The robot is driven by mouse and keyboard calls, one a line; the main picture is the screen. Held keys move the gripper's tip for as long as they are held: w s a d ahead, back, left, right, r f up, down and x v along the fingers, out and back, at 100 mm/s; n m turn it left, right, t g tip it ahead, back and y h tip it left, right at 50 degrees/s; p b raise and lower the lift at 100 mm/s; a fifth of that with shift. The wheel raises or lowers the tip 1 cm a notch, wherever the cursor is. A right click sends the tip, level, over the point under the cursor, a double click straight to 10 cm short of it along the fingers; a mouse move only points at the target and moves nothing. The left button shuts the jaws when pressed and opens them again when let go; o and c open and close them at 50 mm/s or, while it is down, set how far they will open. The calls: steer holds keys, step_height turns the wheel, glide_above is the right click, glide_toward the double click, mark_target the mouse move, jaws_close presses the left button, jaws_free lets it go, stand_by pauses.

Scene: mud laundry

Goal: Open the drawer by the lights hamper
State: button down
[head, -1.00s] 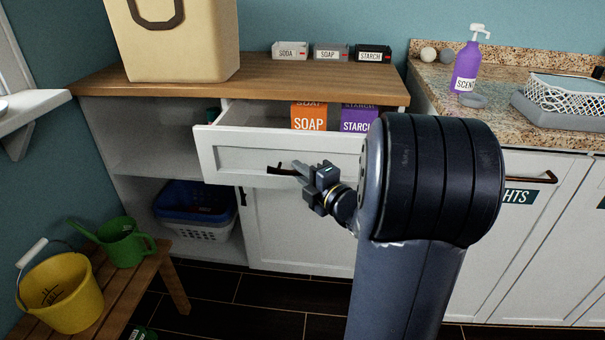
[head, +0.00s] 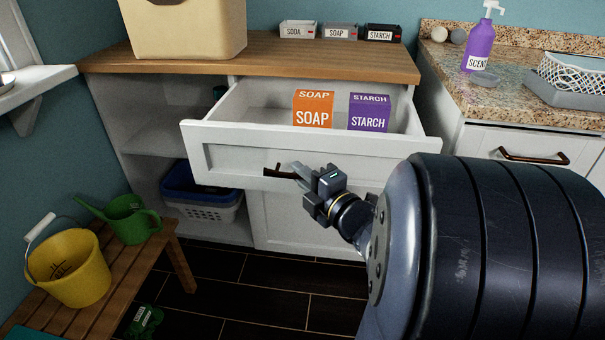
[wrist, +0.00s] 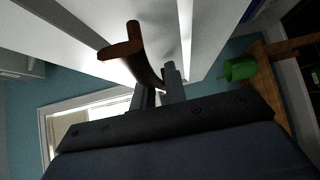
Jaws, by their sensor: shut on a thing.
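The white drawer (head: 230,158) stands well out from the cabinet under the wooden top. An orange SOAP box (head: 313,109) and a purple STARCH box (head: 369,112) stand upright inside it. Its dark bronze handle (head: 274,171) is on the front panel. My gripper (head: 295,171) is shut on the handle, coming from the right; my arm hides the handle's right part. In the wrist view the handle (wrist: 125,48) runs between the two fingers of my gripper (wrist: 157,88). The hamper label seen earlier at the right is hidden behind my arm.
A wooden bench (head: 172,255) at the lower left holds a yellow bucket (head: 68,268) and a green watering can (head: 128,220). A blue and white basket (head: 200,195) sits on the low shelf. A granite counter (head: 440,62) stands right.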

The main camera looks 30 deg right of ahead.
steer(key=c, duration=1.4)
jaws_free()
steer(key=shift+c, duration=0.2)
steer(key=shift+s+d, duration=0.1)
steer(key=s+d+p, duration=0.2)
steer(key=s, duration=0.8)
steer(key=shift+s, duration=0.2)
steer(key=shift+w+a, duration=0.1)
steer(key=shift+w, duration=0.05)
steer(key=shift+w+a+b, duration=0.35)
steer(key=shift+w, duration=1.35)
steer(key=shift+w+a+b, duration=0.3)
steer(key=shift+w, duration=1.45)
steer(key=shift+w+a+b, duration=0.35)
steer(key=shift+w, duration=1.35)
steer(key=shift+a, duration=0.1)
